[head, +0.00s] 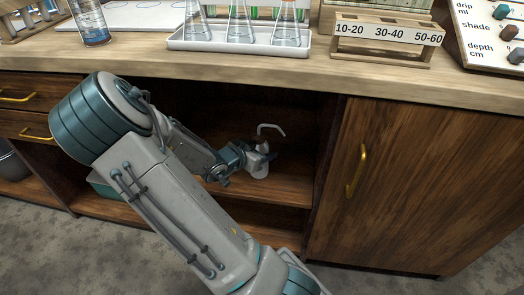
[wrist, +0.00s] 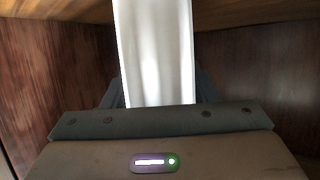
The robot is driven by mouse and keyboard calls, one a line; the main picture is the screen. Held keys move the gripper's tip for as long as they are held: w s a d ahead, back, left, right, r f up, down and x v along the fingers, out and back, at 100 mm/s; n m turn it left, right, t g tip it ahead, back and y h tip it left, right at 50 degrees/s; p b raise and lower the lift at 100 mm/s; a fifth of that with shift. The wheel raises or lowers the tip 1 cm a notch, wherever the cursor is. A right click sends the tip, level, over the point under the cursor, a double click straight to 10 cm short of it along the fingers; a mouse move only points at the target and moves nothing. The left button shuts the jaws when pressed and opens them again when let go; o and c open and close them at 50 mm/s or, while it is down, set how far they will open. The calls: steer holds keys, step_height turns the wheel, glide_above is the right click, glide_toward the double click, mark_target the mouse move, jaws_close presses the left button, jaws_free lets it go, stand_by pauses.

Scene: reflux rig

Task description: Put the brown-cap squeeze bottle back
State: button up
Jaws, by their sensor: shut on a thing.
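The squeeze bottle (head: 261,170) shows in the head view as a white body with a pale bent spout above it. My gripper (head: 257,157) is shut on it and holds it inside the open shelf space under the bench. The bottle looks close to upright. In the wrist view the white bottle body (wrist: 155,50) fills the upper middle, right in front of my gripper. I cannot tell whether its base touches the shelf board (head: 285,188).
A wooden cabinet door (head: 375,190) with a brass handle closes the right side. The benchtop (head: 270,75) overhangs the shelf and carries a white tray (head: 215,45) with flasks. Drawers (head: 22,97) are at the left. The shelf around the bottle looks clear.

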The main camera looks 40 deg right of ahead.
steer(key=o, duration=0.7)
steer(key=shift+f, duration=0.1)
